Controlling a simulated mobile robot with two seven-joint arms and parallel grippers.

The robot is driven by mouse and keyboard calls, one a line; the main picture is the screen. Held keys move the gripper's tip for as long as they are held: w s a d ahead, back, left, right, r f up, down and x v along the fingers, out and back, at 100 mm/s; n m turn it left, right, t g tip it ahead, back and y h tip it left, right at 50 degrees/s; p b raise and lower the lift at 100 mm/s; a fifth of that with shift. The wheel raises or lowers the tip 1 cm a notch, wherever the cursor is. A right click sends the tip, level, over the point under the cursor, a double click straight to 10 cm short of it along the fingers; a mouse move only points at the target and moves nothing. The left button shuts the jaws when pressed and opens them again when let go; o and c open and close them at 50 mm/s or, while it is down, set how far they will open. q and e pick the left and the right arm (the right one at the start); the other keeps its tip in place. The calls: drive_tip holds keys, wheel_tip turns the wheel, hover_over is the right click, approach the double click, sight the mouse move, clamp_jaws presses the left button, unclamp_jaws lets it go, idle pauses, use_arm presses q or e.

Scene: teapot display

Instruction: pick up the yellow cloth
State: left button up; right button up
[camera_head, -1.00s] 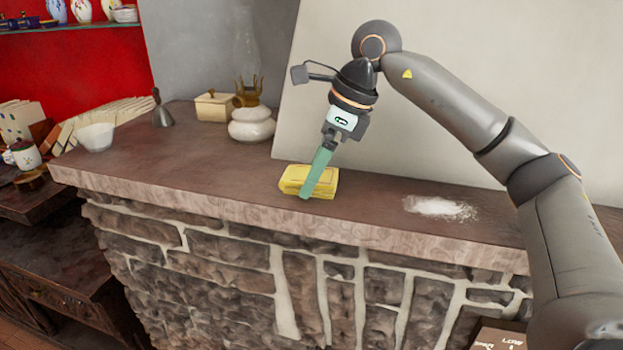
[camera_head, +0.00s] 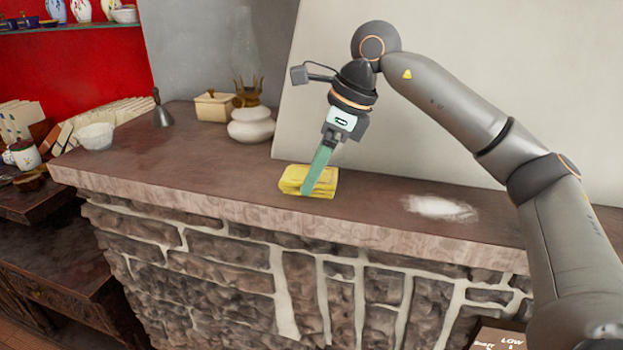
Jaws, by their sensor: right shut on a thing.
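The yellow cloth (camera_head: 293,182) lies folded in layers on the dark top of the stone counter (camera_head: 215,175), near its front edge. My right gripper (camera_head: 308,189) points down at the cloth, with its green finger across the cloth's front and middle. It is shut on the cloth, which still appears to rest on the counter. The finger hides part of the cloth, and the second finger cannot be made out. My left gripper is not in view.
White powder (camera_head: 440,207) lies on the counter right of the cloth. A white round pot (camera_head: 251,126), a cream box (camera_head: 214,106), a bell (camera_head: 161,112) and a white bowl (camera_head: 96,136) stand to the left. A pale panel (camera_head: 460,60) rises behind. The counter left of the cloth is clear.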

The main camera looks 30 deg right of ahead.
sight(303, 175)
drive_tip(key=shift+r, duration=0.5)
wheel_tip(303, 175, up, 3)
drive_tip(key=shift+s+a+f, duration=0.1)
drive_tip(key=shift+f, duration=0.1)
drive_tip(key=s+a+r, duration=0.7)
drive_tip(key=s+r, duration=0.2)
drive_tip(key=s, duration=0.3)
drive_tip(key=shift+r+b, duration=0.2)
drive_tip(key=shift+b, duration=0.25)
